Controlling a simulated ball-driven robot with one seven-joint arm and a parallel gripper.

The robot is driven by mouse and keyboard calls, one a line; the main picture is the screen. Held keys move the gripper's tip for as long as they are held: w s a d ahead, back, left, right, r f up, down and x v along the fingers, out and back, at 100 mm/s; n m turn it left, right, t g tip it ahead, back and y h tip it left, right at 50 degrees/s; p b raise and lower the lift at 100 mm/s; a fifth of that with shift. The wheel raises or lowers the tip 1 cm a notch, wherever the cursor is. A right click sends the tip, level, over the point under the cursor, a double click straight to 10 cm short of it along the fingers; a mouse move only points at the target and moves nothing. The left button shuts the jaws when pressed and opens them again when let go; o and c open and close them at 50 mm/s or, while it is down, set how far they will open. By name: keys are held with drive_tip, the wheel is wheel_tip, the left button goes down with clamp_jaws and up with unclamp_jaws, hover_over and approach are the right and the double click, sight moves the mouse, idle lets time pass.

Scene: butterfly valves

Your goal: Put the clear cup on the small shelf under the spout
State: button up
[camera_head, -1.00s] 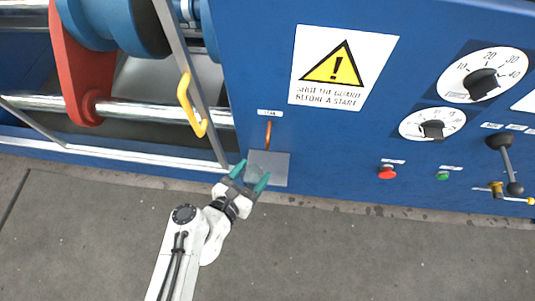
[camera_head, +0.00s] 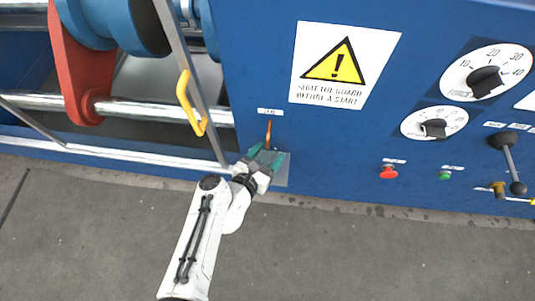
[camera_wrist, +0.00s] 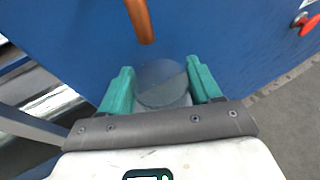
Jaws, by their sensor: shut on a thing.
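The clear cup (camera_wrist: 160,84) shows as a faint see-through round shape between the green fingers of my gripper (camera_wrist: 163,76) in the wrist view. My gripper is shut on it, one finger on each side. In the head view my gripper (camera_head: 266,154) is in front of the small grey shelf (camera_head: 281,174) and covers much of it; the cup cannot be made out there. The copper-coloured spout (camera_head: 268,131) is just beyond the fingertips. In the wrist view the spout (camera_wrist: 140,20) ends a little beyond the cup. Whether the cup touches the shelf cannot be told.
The blue machine panel (camera_head: 330,150) stands behind the shelf. A guard with a yellow handle (camera_head: 190,104) is close on the left. A red button (camera_head: 388,172) and dials are to the right. The grey floor (camera_head: 380,255) in front is clear.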

drive_tip(key=shift+f, duration=0.1)
drive_tip(key=o, duration=0.6)
drive_tip(key=shift+c, duration=0.2)
drive_tip(key=o, duration=0.5)
drive_tip(key=shift+r, duration=0.2)
drive_tip(key=p+v, duration=0.1)
drive_tip(key=v, duration=1.1)
drive_tip(key=shift+d, duration=0.1)
drive_tip(key=shift+f, duration=0.1)
